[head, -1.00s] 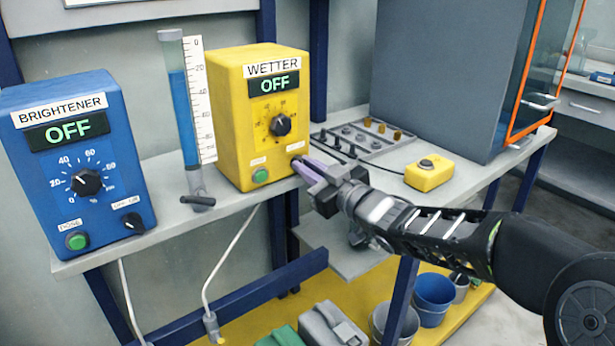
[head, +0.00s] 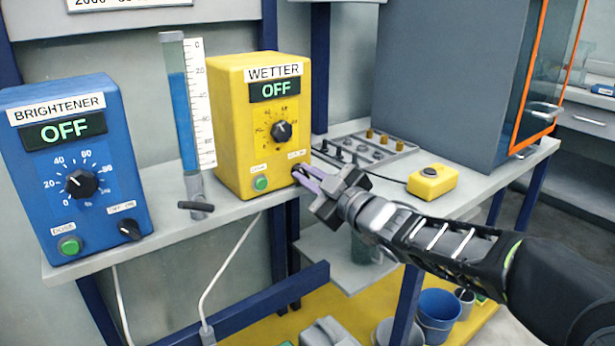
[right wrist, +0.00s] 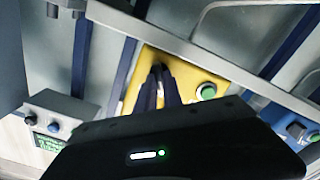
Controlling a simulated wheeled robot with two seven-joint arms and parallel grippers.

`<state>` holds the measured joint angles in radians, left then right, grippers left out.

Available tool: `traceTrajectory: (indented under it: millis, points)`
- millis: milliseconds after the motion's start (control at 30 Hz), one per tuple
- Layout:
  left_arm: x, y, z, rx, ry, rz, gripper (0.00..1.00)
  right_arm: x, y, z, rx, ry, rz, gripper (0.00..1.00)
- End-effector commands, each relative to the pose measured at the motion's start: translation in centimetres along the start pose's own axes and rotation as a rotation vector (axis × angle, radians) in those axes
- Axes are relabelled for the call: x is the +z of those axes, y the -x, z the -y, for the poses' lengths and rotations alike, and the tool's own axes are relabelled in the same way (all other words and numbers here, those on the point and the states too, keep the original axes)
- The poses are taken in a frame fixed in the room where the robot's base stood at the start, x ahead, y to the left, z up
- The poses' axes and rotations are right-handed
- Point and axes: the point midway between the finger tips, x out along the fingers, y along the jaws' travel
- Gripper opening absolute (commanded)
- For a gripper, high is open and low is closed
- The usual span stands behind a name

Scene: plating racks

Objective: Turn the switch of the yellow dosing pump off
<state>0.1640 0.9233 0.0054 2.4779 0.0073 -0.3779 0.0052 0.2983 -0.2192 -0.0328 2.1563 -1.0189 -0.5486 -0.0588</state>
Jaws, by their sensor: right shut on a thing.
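The yellow dosing pump (head: 232,135), labelled WETTER, stands on the shelf, and its display (head: 275,89) reads OFF. Its large dial (head: 281,129) is on the front, with a green button (head: 260,183) at the lower left. My right gripper (head: 302,174) is at the pump's lower right front corner, shut on the small switch there. The fingers mostly hide the switch, so its angle cannot be told. In the right wrist view the fingertips (right wrist: 158,75) meet at the yellow pump's face (right wrist: 185,70). My left gripper is not in view.
A blue pump (head: 110,150), labelled BRIGHTENER, also reads OFF at the left. A measuring cylinder (head: 187,120) with blue liquid stands between the pumps. A yellow button box (head: 433,182) and a grey tray (head: 365,145) lie at the right of the shelf.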

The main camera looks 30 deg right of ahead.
Motion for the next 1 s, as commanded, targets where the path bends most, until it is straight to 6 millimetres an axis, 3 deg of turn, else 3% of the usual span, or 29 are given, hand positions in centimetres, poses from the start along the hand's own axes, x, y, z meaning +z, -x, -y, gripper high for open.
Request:
traceTrajectory:
  millis: [67, 100, 333, 667, 1000]
  points:
    - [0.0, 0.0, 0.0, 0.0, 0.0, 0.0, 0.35, 0.1, 0.0, 0.1, -0.002, 0.003, 0.002, 0.0]
    - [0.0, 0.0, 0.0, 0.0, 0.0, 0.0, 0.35, 0.1, 0.0, 0.1, -0.002, 0.003, 0.002, 0.13]
    - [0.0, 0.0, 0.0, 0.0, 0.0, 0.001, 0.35, 0.1, 0.0, 0.1, -0.001, 0.001, 0.001, 0.32]
    - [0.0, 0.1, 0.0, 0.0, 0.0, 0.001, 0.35, 0.0, 0.3, -0.1, 0.0, 0.001, 0.001, 0.33]
    - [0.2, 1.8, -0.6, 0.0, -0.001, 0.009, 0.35, -0.3, 4.9, -0.2, 0.002, 0.001, 0.001, 0.33]
